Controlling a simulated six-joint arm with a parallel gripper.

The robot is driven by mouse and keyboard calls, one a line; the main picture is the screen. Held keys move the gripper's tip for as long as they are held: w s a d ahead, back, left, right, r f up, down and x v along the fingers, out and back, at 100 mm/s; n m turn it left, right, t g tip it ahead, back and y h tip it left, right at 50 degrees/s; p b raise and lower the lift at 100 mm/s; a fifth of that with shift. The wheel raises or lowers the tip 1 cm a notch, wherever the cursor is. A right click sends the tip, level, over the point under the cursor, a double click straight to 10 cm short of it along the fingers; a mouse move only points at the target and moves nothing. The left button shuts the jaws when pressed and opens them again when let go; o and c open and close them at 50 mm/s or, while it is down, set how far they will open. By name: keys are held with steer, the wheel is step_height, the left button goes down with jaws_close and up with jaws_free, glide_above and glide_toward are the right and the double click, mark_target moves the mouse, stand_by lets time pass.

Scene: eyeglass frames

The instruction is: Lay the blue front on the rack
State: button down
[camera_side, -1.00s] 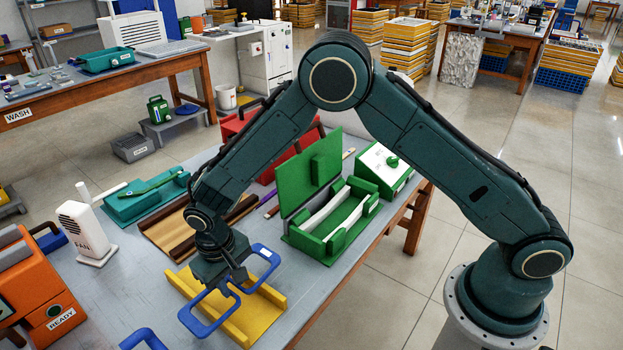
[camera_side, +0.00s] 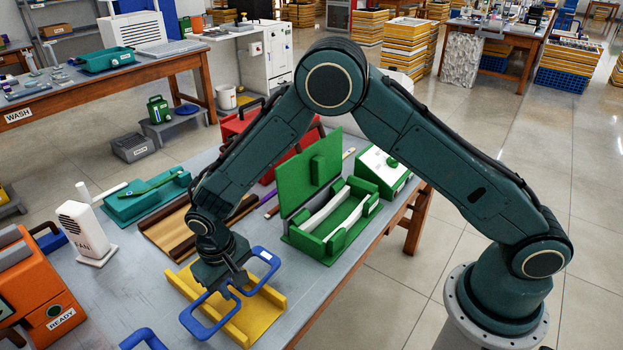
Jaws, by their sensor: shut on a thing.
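The blue front (camera_side: 267,256) is an eyeglass front with two open rims. My gripper (camera_side: 232,287) is shut on it near its middle, from above. The front is over the yellow rack-like holder (camera_side: 268,306), which has raised ends and stands on the grey table. The front lies across the holder, with its left rim reaching past the holder's near-left edge. I cannot tell whether the front touches the holder. The fingertips and part of the holder are hidden by the front and my gripper.
An open green case (camera_side: 327,243) stands right of the holder. A brown tray (camera_side: 165,238) lies behind it. Another blue piece (camera_side: 143,337) is at the bottom edge. A white fan (camera_side: 84,230) and an orange machine (camera_side: 40,300) stand at the left. Grey table is clear left of the holder.

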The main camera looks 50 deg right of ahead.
steer(key=shift+f, duration=0.15)
steer(key=c, duration=1.1)
jaws_free()
steer(key=shift+r, duration=0.2)
step_height(320, 180, up, 14)
steer(key=a, duration=0.1)
steer(key=shift+f, duration=0.25)
